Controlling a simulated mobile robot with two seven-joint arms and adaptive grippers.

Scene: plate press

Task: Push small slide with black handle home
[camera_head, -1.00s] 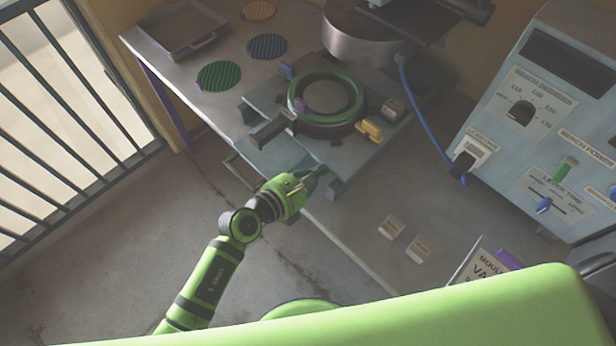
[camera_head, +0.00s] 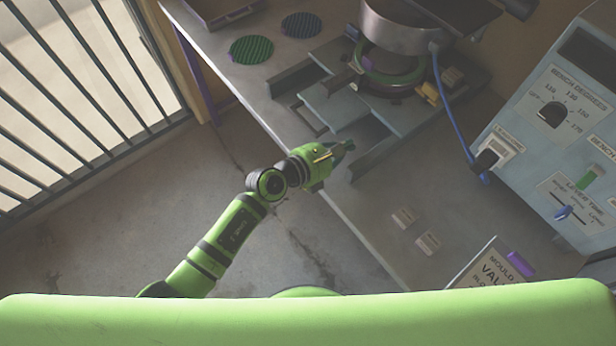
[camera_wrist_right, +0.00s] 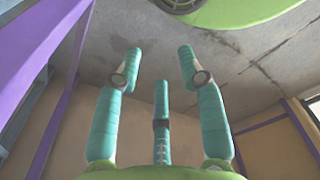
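The blue-grey slide plate (camera_head: 338,102) lies in its guide on the bench, with a dark loop handle (camera_head: 308,120) at its front end. A dark bar (camera_head: 345,78) lies along the plate. The green ring (camera_head: 392,70) at the back sits partly beneath the round metal press head (camera_head: 405,28). My left gripper (camera_head: 343,149) is at the bench's front edge, right of the loop handle and apart from it. Its small dark fingers do not show whether they are open. My right gripper (camera_wrist_right: 160,62) has its teal fingers spread and empty, away from the slide.
A blue cable (camera_head: 447,105) hangs between the press and a control box (camera_head: 570,130) at right. A dark rail (camera_head: 297,77) stands left of the slide. Green (camera_head: 251,50) and blue (camera_head: 301,25) discs lie behind.

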